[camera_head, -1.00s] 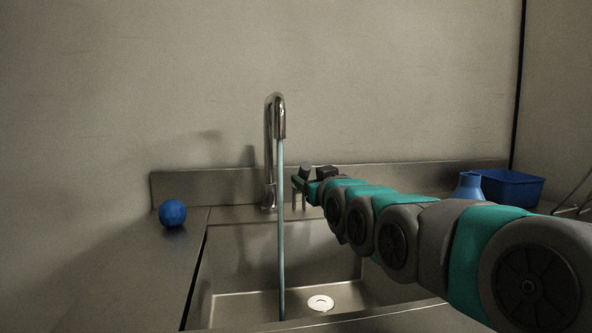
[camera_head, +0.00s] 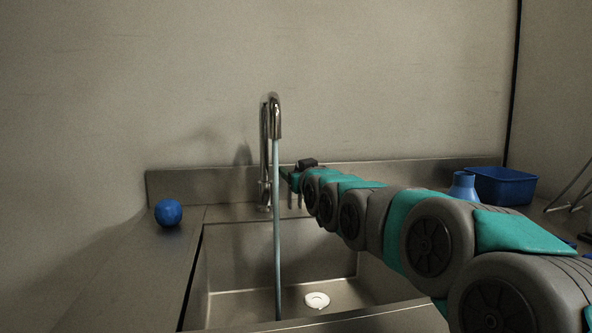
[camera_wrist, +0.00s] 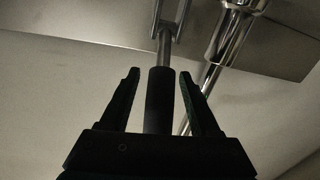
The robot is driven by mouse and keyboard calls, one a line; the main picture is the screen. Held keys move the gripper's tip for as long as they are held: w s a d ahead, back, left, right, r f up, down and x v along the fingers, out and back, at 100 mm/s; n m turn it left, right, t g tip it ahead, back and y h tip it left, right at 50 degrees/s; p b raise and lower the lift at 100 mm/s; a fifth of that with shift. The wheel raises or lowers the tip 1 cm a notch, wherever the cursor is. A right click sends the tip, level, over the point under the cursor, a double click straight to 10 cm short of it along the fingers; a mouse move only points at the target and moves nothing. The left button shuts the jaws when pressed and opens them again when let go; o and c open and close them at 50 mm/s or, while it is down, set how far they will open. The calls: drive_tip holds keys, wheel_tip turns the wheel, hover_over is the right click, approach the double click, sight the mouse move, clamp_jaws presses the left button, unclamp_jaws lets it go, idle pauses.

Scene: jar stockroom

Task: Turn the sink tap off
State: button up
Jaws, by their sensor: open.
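The chrome tap (camera_head: 264,150) stands behind the sink (camera_head: 225,235). A stream of water (camera_head: 277,220) runs from its spout into the basin. The tap shows at the upper right in the wrist view (camera_wrist: 232,35). My gripper (camera_head: 286,174) is just right of the tap's column. In the wrist view my gripper (camera_wrist: 159,75) is open, with a dark cylindrical lever handle (camera_wrist: 160,95) between its two fingers. The handle's metal rod (camera_wrist: 165,48) runs to a forked bracket. Small gaps show between the fingers and the handle. In the head view my arm hides the lever.
A blue ball (camera_head: 168,213) lies on the counter left of the sink. A blue bottle-like object (camera_head: 464,187) and a blue bin (camera_head: 505,186) stand at the right, behind my arm. A low metal backsplash (camera_head: 205,186) runs along the wall.

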clamp_jaws()
idle(0.4)
idle(0.9)
